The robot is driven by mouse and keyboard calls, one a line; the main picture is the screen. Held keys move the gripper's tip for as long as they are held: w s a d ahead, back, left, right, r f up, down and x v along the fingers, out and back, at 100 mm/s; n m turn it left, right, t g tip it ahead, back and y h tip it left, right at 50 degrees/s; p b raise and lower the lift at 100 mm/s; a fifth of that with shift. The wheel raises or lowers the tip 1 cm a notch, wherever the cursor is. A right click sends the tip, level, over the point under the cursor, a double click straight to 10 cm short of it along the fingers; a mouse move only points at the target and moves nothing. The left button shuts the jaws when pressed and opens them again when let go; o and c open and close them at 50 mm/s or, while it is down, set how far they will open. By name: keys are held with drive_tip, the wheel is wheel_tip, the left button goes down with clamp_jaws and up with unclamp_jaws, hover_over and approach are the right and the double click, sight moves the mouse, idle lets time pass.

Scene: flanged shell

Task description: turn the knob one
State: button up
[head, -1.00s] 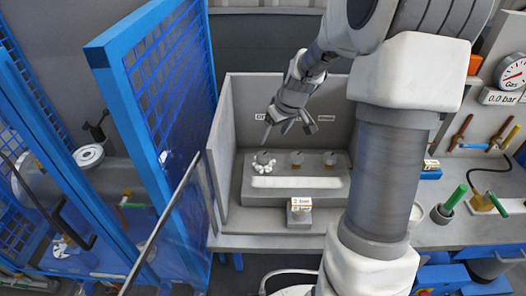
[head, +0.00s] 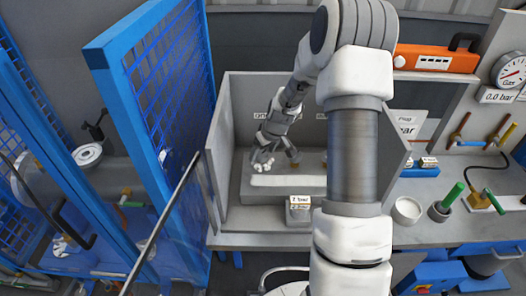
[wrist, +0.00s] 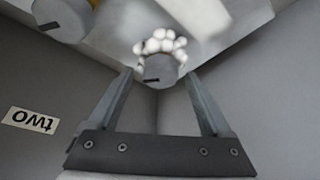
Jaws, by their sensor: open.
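The leftmost knob is a grey cap with a dark pointer mark, ringed by white rounded lumps (head: 260,167). It sits on the grey block inside the open box. In the wrist view this knob (wrist: 160,72) shows whole, between and beyond my fingertips. My gripper (head: 275,155) is open over it, one finger on each side; the fingertips appear apart from the knob. The wrist view shows the gripper (wrist: 160,80) empty. Its knob label is too small to read in the head view.
The grey box wall (head: 219,155) stands close on the left. A white strip (head: 288,181) runs along the block's front. A small labelled block (head: 298,208) stands in front.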

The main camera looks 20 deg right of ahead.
clamp_jaws()
idle(0.4)
drive_tip(key=shift+m+b, duration=0.3)
drive_tip(key=shift+a+m+h+b, duration=0.2)
drive_tip(key=shift+m+h+b, duration=0.3)
drive_tip(key=shift+m, duration=0.4)
drive_tip(key=shift+m+h, duration=0.4)
drive_tip(key=shift+m, duration=0.4)
drive_tip(key=m+h+p, duration=0.1)
drive_tip(key=m, duration=0.3)
drive_tip(key=shift+a+r+p, duration=0.1)
drive_tip(key=shift+p, duration=0.25)
drive_tip(key=shift+m+g+h+p, duration=0.4)
drive_tip(key=shift+m+h+p, duration=0.1)
drive_tip(key=shift+m, duration=0.4)
